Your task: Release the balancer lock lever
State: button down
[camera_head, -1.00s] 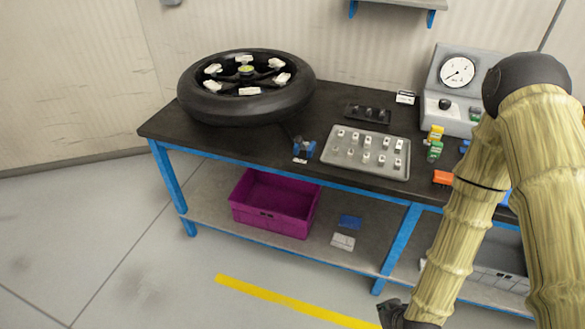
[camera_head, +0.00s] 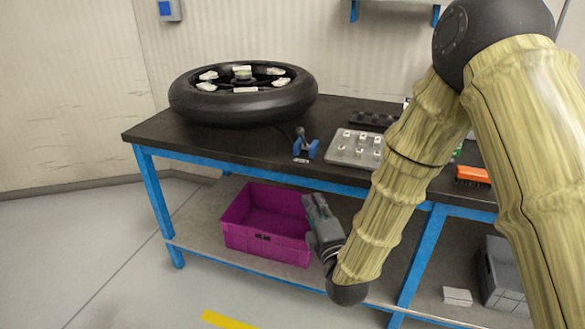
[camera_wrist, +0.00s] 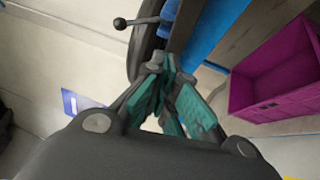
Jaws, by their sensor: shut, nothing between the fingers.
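The lock lever (camera_head: 301,136) stands by a blue bracket (camera_head: 308,148) at the front edge of the bench, just in front of the wheel and tire (camera_head: 243,108). In the wrist view a lever with a dark ball knob (camera_wrist: 120,23) shows at the top, beyond my fingertips. My gripper (camera_head: 311,198) is below the bench top, in front of the lower shelf, and points up. It is apart from the lever. In the wrist view its teal fingers (camera_wrist: 168,76) are closed together and empty.
A magenta crate (camera_head: 238,240) sits on the lower shelf just behind and left of my gripper. The blue bench front rail (camera_head: 220,165) lies above it. A tray of small parts (camera_head: 342,157) is right of the lever. A grey bin (camera_head: 503,280) stands low on the right.

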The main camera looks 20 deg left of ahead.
aim_at(303, 138)
jog(key=a+r+n+y+b, duration=0.1)
jog(key=a+r+n, duration=0.1)
jog(key=s+a+r+n+t+y+b, duration=0.1)
jog(key=a, duration=0.1)
jog(key=shift+a+r+n+y+b, duration=0.1)
jog(key=shift+r+n+y+b, duration=0.2)
jog(key=shift+r+n+b, duration=0.1)
jog(key=w+d+b+x, duration=0.1)
jog(key=d+x, duration=0.1)
jog(key=x, duration=1)
jog(key=shift+w+r, duration=0.45)
jog(key=shift+r, duration=0.1)
jog(key=shift+d+r, duration=0.1)
